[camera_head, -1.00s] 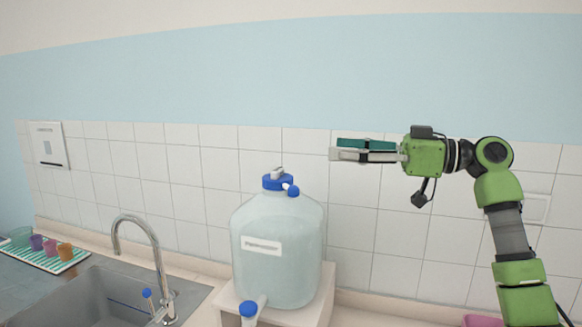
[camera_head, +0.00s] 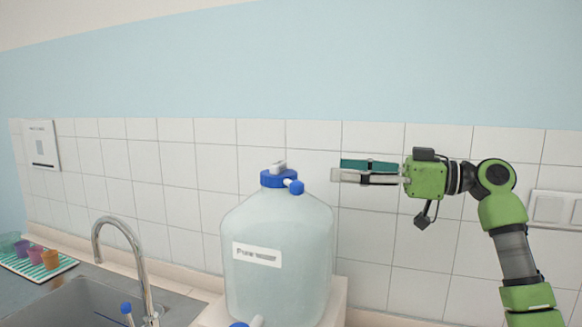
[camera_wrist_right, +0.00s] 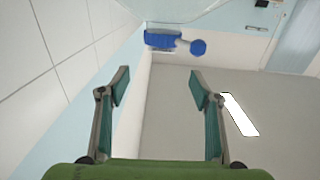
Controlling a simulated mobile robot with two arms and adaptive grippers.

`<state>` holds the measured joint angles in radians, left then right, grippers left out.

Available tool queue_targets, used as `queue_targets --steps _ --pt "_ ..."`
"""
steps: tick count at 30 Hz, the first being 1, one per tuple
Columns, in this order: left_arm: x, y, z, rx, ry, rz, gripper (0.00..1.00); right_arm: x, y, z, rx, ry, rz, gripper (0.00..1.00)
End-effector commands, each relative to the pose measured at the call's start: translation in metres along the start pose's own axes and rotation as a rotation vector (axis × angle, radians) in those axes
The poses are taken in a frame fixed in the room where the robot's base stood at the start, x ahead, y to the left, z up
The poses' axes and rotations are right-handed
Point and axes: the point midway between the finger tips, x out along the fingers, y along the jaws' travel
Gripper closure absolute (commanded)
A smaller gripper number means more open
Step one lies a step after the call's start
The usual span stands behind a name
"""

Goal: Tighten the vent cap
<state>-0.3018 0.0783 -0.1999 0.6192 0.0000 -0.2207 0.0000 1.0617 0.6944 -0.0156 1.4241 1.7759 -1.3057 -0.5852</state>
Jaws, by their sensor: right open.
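A large translucent jug (camera_head: 278,285) with a white label stands in the middle of the head view. Its neck has a blue cap (camera_head: 272,181) with a white piece (camera_head: 279,168) on top and a small blue knob (camera_head: 296,187) on its right side. My right gripper (camera_head: 335,172) is open and empty, to the right of the cap at about its height, apart from it in the picture. In the right wrist view the open fingers (camera_wrist_right: 158,78) point toward the blue cap (camera_wrist_right: 162,39) and knob (camera_wrist_right: 198,47), which lie beyond the fingertips. My left gripper is out of view.
The jug stands on a pale raised stand (camera_head: 336,300) against the tiled wall (camera_head: 385,225). A curved metal faucet (camera_head: 145,270) and a sink (camera_head: 85,303) are to the left. Several coloured cups stand on a striped mat (camera_head: 60,268) at far left. A blue-capped spout juts from the jug's front.

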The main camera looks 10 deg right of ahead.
Motion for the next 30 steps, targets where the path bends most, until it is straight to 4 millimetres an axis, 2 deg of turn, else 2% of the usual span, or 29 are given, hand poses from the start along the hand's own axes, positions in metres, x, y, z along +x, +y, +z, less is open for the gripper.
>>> queue_targets --steps 1,9,15,21,30 --pt "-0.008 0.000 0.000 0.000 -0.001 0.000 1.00 0.010 -0.001 -0.004 0.001 -0.002 -0.004 0.42" --pt "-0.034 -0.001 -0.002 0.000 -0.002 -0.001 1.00 0.068 -0.001 -0.005 0.002 -0.002 -0.004 0.42" --pt "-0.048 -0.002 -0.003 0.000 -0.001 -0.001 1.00 0.103 -0.001 -0.004 0.001 -0.001 -0.002 0.42" --pt "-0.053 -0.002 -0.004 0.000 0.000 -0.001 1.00 0.119 0.000 -0.001 0.000 -0.001 -0.001 0.42" --pt "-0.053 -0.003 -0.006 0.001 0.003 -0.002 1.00 0.122 0.000 0.000 -0.001 -0.001 0.000 0.42"
